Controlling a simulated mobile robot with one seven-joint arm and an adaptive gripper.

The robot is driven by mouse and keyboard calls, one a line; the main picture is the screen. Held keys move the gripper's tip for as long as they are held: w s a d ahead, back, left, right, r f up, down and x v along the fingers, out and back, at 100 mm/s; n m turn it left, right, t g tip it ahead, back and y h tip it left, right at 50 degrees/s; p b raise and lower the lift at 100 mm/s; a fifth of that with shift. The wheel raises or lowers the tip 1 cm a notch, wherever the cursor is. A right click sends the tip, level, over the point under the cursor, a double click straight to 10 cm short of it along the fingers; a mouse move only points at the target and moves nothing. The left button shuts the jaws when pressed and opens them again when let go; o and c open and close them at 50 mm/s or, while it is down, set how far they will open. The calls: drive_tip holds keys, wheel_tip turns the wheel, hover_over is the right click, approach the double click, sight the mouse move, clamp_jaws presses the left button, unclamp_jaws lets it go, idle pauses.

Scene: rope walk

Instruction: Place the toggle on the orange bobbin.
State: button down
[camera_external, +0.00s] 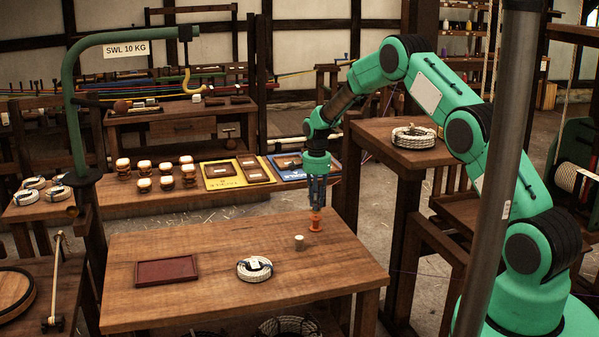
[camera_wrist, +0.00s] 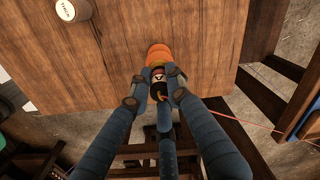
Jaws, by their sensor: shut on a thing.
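The orange bobbin (camera_external: 315,224) stands upright near the right end of the wooden table, directly below my gripper (camera_external: 316,204). In the wrist view the orange bobbin (camera_wrist: 158,54) shows just beyond the fingertips of my gripper (camera_wrist: 157,84). The fingers are shut on a small dark piece with a pale, marked patch, which looks like the toggle (camera_wrist: 158,74). The fingers hide much of it, and it is too small to make out in the external view. It is at or just above the bobbin's top; I cannot tell whether they touch.
A small pale cylinder (camera_external: 299,242) stands left of the bobbin. A white rope coil (camera_external: 254,269) and a dark red tray (camera_external: 166,271) lie further left on the table (camera_external: 200,245). The table's back right edge is close to the bobbin. Bare wood lies between these things.

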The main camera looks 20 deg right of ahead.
drive_tip(key=shift+f, duration=0.55)
drive_tip(key=c, duration=1.6)
unclamp_jaws()
drive_tip(key=shift+f, duration=0.1)
drive_tip(key=shift+c, duration=0.2)
wheel_tip(320, 180, up, 12)
drive_tip(key=shift+f+p, duration=0.1)
drive_tip(key=shift+p, duration=0.8)
drive_tip(key=shift+s+r, duration=0.1)
drive_tip(key=shift+r, duration=0.15)
drive_tip(key=shift+r, duration=0.1)
